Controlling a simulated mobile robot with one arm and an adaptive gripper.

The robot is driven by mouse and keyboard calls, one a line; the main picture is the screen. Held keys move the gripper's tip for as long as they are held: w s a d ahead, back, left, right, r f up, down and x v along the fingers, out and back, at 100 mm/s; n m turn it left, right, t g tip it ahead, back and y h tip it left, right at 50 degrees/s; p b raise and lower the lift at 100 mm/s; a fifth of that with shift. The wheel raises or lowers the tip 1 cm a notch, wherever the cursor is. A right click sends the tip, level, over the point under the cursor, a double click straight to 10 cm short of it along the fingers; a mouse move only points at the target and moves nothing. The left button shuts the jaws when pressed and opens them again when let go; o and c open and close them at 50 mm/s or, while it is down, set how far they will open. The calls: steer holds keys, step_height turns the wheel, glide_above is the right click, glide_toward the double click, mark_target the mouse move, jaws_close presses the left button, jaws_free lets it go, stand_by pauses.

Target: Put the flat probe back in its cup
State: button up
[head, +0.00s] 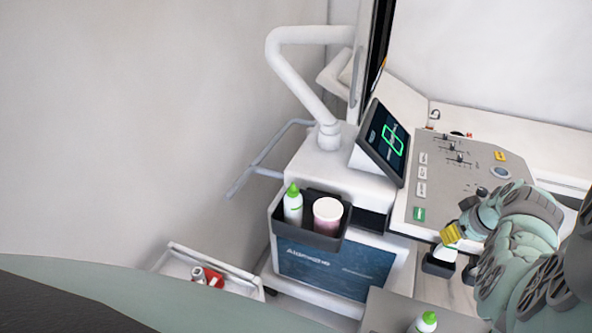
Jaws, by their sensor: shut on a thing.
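My gripper (453,232) is at the right, beside the front edge of the ultrasound machine's control panel, pointing down. It is shut on the flat probe (446,252), whose pale body shows just below the yellow patch at the gripper's end. A dark cup (436,268) hangs under the panel edge, directly below the probe. The probe's lower end meets the cup's opening in this view; I cannot tell how far inside it is. My wrist and arm hide what lies to the right.
The control panel (455,185) and tilted screen (383,140) stand close to the gripper's left. A dark bin (318,240) holds a green-capped bottle (292,205) and a pink-and-white tub (327,216). Another green-capped bottle (426,322) stands at the bottom. A white tray (180,262) is lower left.

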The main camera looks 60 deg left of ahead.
mark_target(456, 244)
steer(key=shift+f+b, duration=1.9)
steer(key=shift+f, duration=0.35)
steer(key=shift+f+b, duration=0.3)
steer(key=shift+b, duration=0.15)
steer(key=o, duration=1)
